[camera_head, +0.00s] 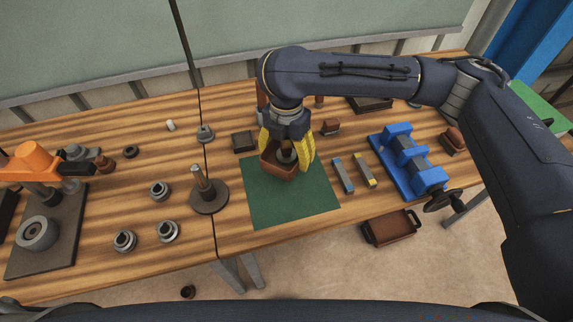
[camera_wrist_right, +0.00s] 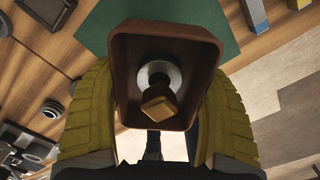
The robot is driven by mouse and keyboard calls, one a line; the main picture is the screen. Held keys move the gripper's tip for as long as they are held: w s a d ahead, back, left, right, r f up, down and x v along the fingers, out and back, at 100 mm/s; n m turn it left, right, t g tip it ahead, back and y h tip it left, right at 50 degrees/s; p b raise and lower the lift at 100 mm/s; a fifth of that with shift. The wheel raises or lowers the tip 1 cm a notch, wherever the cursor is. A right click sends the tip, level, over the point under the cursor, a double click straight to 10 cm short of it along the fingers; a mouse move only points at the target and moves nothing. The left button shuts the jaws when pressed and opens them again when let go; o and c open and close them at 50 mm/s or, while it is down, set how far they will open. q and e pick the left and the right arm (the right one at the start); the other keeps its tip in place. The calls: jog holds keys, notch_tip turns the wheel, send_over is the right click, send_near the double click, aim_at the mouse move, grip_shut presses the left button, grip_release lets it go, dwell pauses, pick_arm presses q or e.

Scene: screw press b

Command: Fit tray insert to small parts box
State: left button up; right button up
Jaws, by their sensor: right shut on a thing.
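A brown open box (camera_head: 279,168) is at the far part of the green mat, under my right gripper (camera_head: 288,157). It also shows in the right wrist view (camera_wrist_right: 120,75), its open side facing the camera. A grey round piece (camera_wrist_right: 150,72) and a tan square-ended piece (camera_wrist_right: 159,104) show inside its outline. The yellow fingers of my right gripper are shut on the box, one at each side. I cannot tell whether its base touches the mat. A small dark tray (camera_head: 243,142) lies left of the mat; I cannot tell if it is the insert. My left gripper is out of view.
The green mat (camera_head: 290,205) is bare in front of the box. Two small bars (camera_head: 343,175) and a blue vise (camera_head: 408,160) stand to its right. A round base with a post (camera_head: 208,195) stands left. A brown bin (camera_head: 391,229) is on the floor.

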notch_tip(320, 180, up, 9)
jog(key=shift+r, duration=0.2)
dwell(0.3)
jog(key=shift+f, duration=0.1)
dwell(1.0)
